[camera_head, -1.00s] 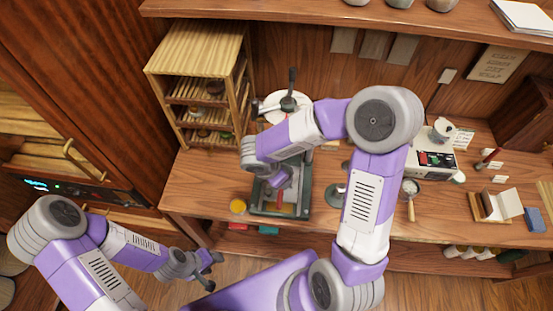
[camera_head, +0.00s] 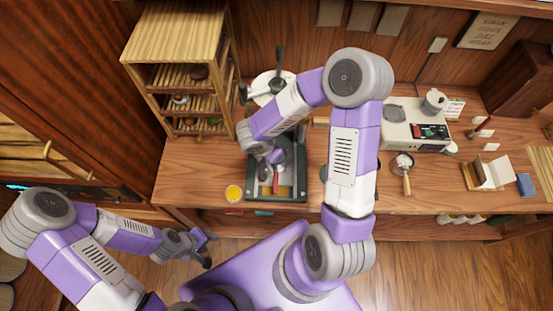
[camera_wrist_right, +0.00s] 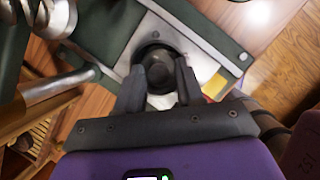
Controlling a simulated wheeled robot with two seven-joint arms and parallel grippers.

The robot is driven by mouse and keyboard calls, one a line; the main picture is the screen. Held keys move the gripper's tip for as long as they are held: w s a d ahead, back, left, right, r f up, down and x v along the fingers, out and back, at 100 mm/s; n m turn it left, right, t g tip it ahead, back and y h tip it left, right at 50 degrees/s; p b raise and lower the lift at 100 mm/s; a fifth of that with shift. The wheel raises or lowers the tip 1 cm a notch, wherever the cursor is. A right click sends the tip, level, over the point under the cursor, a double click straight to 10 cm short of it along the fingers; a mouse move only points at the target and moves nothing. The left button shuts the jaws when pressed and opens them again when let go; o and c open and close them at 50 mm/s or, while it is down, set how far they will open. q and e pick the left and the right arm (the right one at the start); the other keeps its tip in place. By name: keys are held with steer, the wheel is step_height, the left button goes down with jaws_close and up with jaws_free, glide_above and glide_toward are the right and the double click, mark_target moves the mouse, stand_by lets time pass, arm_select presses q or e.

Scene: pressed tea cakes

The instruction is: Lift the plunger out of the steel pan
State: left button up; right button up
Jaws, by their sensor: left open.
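In the right wrist view, a round dark knob (camera_wrist_right: 157,72), which looks like the plunger's top, stands over a pale round surface (camera_wrist_right: 160,102) that may be the steel pan. My right gripper (camera_wrist_right: 158,78) has one finger on each side of the knob; whether they press on it is unclear. In the head view my right gripper (camera_head: 273,156) is over the green-framed press (camera_head: 300,185), and its forearm hides most of the plunger and pan. My left gripper (camera_head: 209,249) is open and empty, in front of the table edge, low at the left.
A wooden rack (camera_head: 175,40) stands at the back left of the table (camera_head: 190,165). A white scale (camera_head: 400,125), a strainer (camera_head: 404,163) and an open booklet (camera_head: 492,172) are to the right.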

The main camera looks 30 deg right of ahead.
steer(key=shift+c, duration=0.3)
jaws_close()
steer(key=shift+r, duration=0.1)
